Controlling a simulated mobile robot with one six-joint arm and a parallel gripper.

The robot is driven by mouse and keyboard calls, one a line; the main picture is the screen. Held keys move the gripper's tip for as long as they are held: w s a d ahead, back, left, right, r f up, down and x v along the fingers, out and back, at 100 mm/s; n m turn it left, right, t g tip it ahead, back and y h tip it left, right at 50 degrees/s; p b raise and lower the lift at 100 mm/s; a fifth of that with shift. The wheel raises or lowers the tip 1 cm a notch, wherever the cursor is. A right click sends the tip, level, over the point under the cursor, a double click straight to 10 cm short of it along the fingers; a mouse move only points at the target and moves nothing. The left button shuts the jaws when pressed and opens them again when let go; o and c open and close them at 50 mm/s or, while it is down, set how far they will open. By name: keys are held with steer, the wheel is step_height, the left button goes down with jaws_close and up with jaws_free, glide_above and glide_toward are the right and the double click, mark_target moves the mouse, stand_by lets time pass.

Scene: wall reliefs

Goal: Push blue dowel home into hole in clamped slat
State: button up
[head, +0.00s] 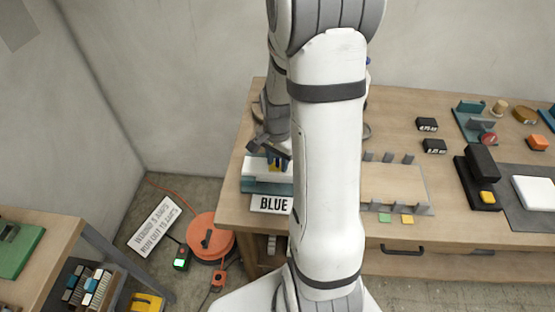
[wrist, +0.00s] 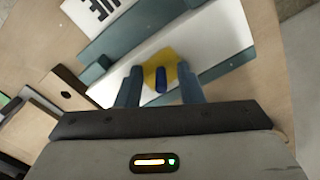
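The white slat (wrist: 215,40) lies between teal clamp parts (wrist: 150,22) on the table; it also shows in the head view (head: 262,174). The short blue dowel (wrist: 160,80) shows against a yellow patch (wrist: 160,60) on the slat. How deep the dowel sits in its hole cannot be told. My gripper (wrist: 159,78) is over the slat, its two blue-grey fingers apart on either side of the dowel, with a gap on each side of it. In the head view my gripper (head: 277,158) is over the clamp, and my arm hides part of the area.
A grey rack with pegs (head: 390,158) is to the right, then dark boxes (head: 427,124) and a black fixture (head: 480,165). An orange reel (head: 210,234) lies on the floor to the left.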

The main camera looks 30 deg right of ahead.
mark_target(278, 159)
step_height(278, 159, up, 8)
steer(key=shift+f+b, duration=0.1)
steer(key=shift+b, duration=0.2)
stand_by(0.3)
steer(key=shift+c, duration=0.5)
